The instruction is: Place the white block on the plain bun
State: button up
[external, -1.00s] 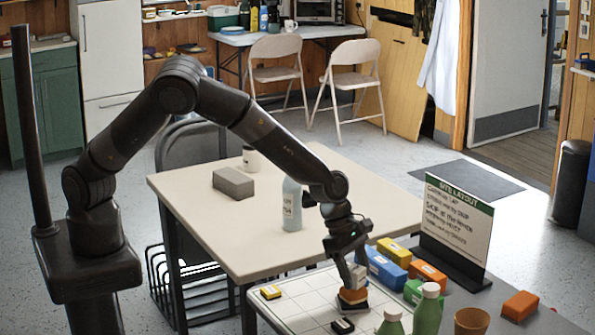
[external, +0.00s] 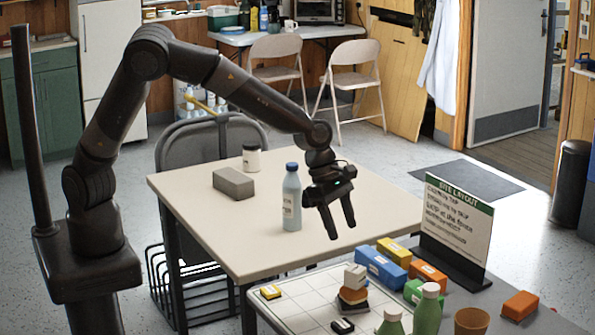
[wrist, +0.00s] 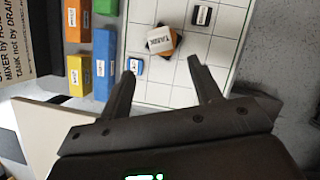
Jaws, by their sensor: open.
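A white block (external: 355,272) lies on top of a small stack on the white gridded board (external: 292,311). Orange and dark pieces (external: 352,296) show beneath it. In the wrist view the white block (wrist: 160,40) bears dark lettering and sits turned over an orange and dark piece. I cannot make out anything that looks like a bun; the lower stack is too small to read clearly. My gripper (external: 340,232) is open and empty, above and slightly left of the stack, apart from it. Its two fingers also show in the wrist view (wrist: 162,68).
Blue (external: 382,268), yellow, orange and green blocks line the board's far right side. Green bottles (external: 428,308) stand in front, and a sign (external: 455,225) stands behind. A bottle (external: 291,200) and grey block (external: 233,183) stand on the beige table. Small yellow (external: 270,292) and black (external: 342,326) blocks lie on the board.

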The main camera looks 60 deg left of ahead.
jog(key=s+a+r+m, duration=0.2)
jog(key=a+r+m, duration=0.25)
jog(key=a, duration=0.35)
jog(key=s+a+r+m+t, duration=0.1)
jog(key=s+a+r+m, duration=0.3)
jog(key=a, duration=0.5)
jog(key=s+a+r+m, duration=0.1)
jog(key=a+r+m, duration=0.1)
jog(key=a+r, duration=0.5)
jog(key=s+a+r+m+t+y, duration=0.1)
jog(key=s+a+m+t+y, duration=0.2)
jog(key=s+a+m, duration=0.9)
jog(key=s+a+y, duration=0.1)
jog(key=s+a, duration=0.4)
jog(key=shift+r, duration=0.15)
